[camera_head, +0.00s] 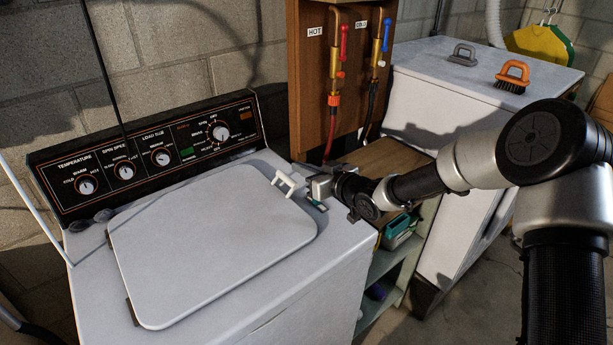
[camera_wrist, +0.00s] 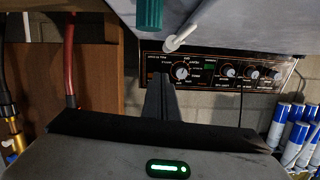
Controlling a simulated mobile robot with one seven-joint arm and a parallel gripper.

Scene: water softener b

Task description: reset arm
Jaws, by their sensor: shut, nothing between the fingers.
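My gripper (camera_head: 312,186) is above the right edge of the white washing machine (camera_head: 335,262), near the closed lid (camera_head: 205,240), in the head view. In the wrist view my gripper (camera_wrist: 160,82) shows two dark fingers shut together with nothing between them. The wrist picture is upside down, with the washer's control panel (camera_wrist: 215,70) beyond the fingertips. My arm reaches in from the right of the head view. A small white piece (camera_head: 288,183) shows beside the gripper; I cannot tell whether it touches.
Hot and cold taps with hoses (camera_head: 333,100) hang on a wooden board (camera_head: 308,75) behind the gripper. A low shelf (camera_head: 380,262) stands between the washer and a white cabinet (camera_head: 440,108). An orange brush (camera_head: 513,74) and grey brush (camera_head: 463,54) lie on the cabinet.

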